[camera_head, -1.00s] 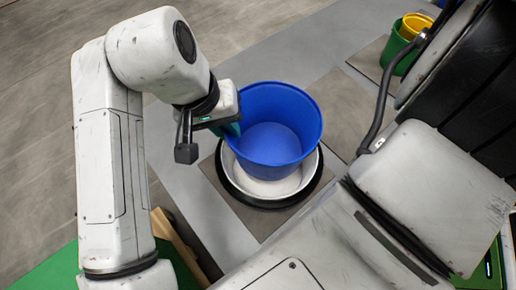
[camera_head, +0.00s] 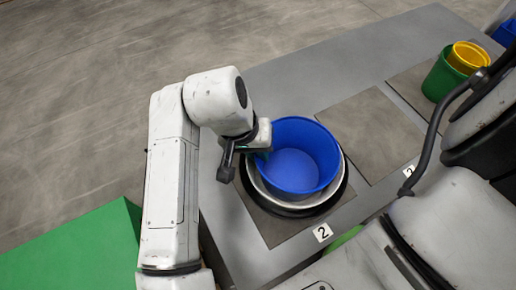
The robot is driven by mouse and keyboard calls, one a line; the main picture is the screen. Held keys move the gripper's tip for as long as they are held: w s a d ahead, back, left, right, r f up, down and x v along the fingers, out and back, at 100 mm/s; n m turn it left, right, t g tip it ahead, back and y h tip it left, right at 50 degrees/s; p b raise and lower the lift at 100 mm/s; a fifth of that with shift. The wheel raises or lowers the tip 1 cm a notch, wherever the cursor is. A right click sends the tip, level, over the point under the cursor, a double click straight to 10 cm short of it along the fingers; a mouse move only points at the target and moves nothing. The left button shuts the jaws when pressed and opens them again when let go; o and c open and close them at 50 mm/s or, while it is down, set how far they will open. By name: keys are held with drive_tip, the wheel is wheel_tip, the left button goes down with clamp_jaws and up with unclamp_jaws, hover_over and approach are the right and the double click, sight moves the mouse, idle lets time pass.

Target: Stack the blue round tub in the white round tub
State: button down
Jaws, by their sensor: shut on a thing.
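The blue round tub (camera_head: 297,170) sits at the middle of the head view, upright and empty. It stands inside or directly over the white round tub (camera_head: 255,181), whose pale rim shows around it at the left and below. How deep the blue tub sits cannot be told. My gripper (camera_head: 264,153) is at the left side of the blue tub, shut on its wall near the rim. The fingertips are partly hidden by the tub wall and the wrist.
A black ring (camera_head: 318,208) surrounds the white tub on a brown mat (camera_head: 272,226) near a label "2" (camera_head: 322,233). An empty mat (camera_head: 372,134) lies to the right. A green tub (camera_head: 441,79) with a yellow tub (camera_head: 468,56) in it stands at upper right. A green block (camera_head: 75,247) is at lower left.

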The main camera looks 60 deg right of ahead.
drive_tip(key=shift+f, duration=0.3)
drive_tip(key=c, duration=1.5)
unclamp_jaws()
drive_tip(key=shift+o, duration=0.2)
drive_tip(key=shift+r, duration=0.45)
drive_tip(key=v, duration=1.1)
drive_tip(key=shift+a+r+p, duration=0.15)
drive_tip(key=shift+r+p, duration=0.15)
drive_tip(key=shift+r, duration=0.05)
